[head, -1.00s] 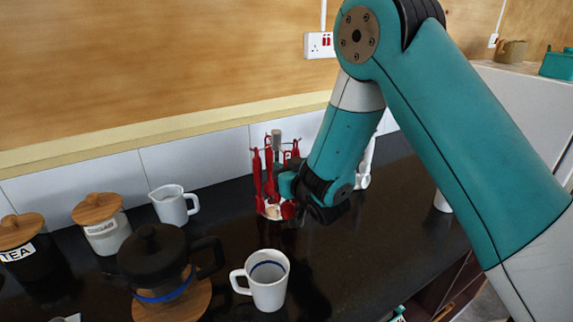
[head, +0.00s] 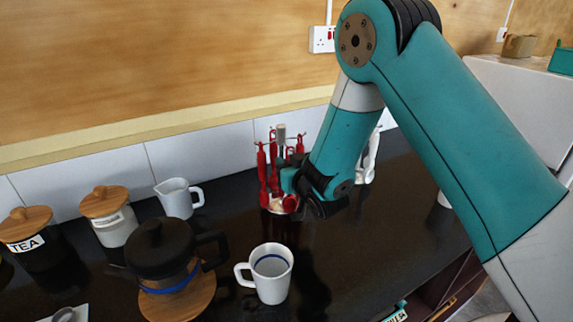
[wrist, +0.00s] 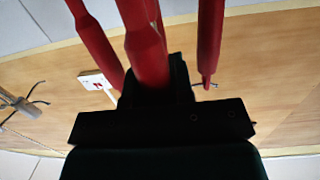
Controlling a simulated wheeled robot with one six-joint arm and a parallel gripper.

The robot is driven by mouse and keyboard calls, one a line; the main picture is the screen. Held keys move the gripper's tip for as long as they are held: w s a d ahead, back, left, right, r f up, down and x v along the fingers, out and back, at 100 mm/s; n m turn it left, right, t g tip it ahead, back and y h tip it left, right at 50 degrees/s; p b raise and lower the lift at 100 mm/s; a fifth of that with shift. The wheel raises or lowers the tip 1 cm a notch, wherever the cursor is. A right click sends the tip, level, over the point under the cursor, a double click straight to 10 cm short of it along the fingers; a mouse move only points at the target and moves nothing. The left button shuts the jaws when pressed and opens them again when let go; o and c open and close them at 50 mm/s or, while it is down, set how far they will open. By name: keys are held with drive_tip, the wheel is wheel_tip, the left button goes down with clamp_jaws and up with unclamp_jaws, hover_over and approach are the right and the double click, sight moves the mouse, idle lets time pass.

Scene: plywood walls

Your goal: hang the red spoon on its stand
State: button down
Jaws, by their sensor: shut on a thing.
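The stand (head: 281,134) is a grey-topped post with several red utensils hanging around it, near the back wall in the head view. My gripper (head: 291,183) is at the right side of the stand. In the wrist view my gripper (wrist: 150,82) is shut on a red handle (wrist: 146,45), which I take to be the red spoon. A red bowl-like end (head: 290,203) shows just below my gripper in the head view. Other red handles hang to the left (wrist: 92,40) and right (wrist: 210,40) in the wrist view. I cannot tell whether the held handle touches a hook.
A white mug (head: 270,273) stands in front of the stand. A dark coffee press (head: 160,250) on a wooden disc, a white jug (head: 174,198) and lidded jars (head: 105,203) are to the left. White utensils (head: 369,160) hang behind my arm.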

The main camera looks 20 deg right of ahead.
drive_tip(key=c, duration=0.9)
unclamp_jaws()
drive_tip(key=shift+s+f+b, duration=0.15)
drive_tip(key=shift+s+b, duration=0.3)
drive_tip(key=shift+b, duration=0.25)
drive_tip(key=shift+r+b+v, duration=0.15)
drive_tip(key=shift+b+v, duration=4)
drive_tip(key=shift+b, duration=1.6)
drive_tip(key=shift+r+b+v, duration=0.15)
drive_tip(key=shift+b+v, duration=4)
drive_tip(key=shift+b, duration=1.55)
